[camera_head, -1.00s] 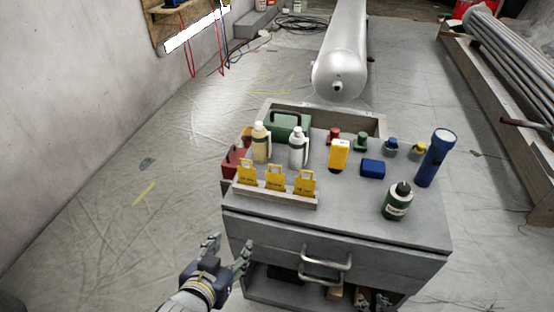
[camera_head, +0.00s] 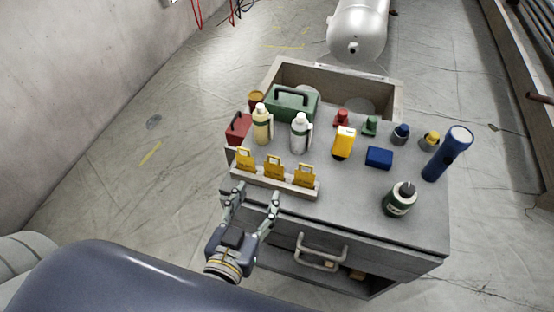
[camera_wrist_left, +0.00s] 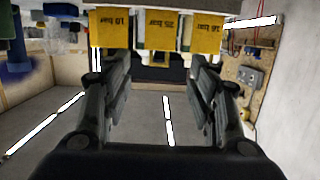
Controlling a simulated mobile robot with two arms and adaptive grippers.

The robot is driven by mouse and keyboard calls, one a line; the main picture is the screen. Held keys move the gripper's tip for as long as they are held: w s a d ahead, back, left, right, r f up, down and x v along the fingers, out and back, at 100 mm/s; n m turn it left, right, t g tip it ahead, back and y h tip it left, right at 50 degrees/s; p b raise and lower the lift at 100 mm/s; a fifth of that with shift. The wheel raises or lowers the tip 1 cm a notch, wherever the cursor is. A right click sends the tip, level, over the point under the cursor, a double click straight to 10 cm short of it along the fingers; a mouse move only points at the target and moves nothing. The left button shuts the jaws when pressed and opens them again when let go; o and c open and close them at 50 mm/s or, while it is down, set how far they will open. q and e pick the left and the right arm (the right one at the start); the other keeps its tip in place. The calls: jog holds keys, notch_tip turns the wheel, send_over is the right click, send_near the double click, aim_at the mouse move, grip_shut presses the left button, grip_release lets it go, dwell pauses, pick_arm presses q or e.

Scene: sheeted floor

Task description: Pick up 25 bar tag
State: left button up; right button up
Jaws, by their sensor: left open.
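Three yellow tags stand in a row in a light rack (camera_head: 262,186) on the cabinet's near edge. In the left wrist view they appear upside down, and the middle one reads as the 25 bar tag (camera_wrist_left: 160,30); it is also the middle tag in the head view (camera_head: 273,168). The other tags (camera_wrist_left: 110,27) (camera_wrist_left: 204,33) flank it. My left gripper (camera_head: 256,195) is open and empty, just in front of the rack. In the left wrist view its fingers (camera_wrist_left: 162,75) are spread, with the 25 bar tag between and beyond them. My right gripper is out of view.
A drawer handle (camera_head: 321,253) projects below the front edge.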

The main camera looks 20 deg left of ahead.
aim_at(274, 164)
pick_arm(q)
jog(key=p+x, duration=0.1)
jog(key=x, duration=0.2)
jog(key=p+x, duration=0.1)
jog(key=x, duration=0.2)
jog(key=p+x, duration=0.2)
jog(key=x, duration=0.1)
jog(key=shift+w+r, duration=0.25)
jog(key=shift+w, duration=0.05)
jog(key=shift+w+f, duration=0.25)
jog(key=shift+w, duration=0.3)
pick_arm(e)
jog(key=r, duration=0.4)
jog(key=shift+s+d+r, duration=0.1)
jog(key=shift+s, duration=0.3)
pick_arm(q)
jog(key=c, duration=0.7)
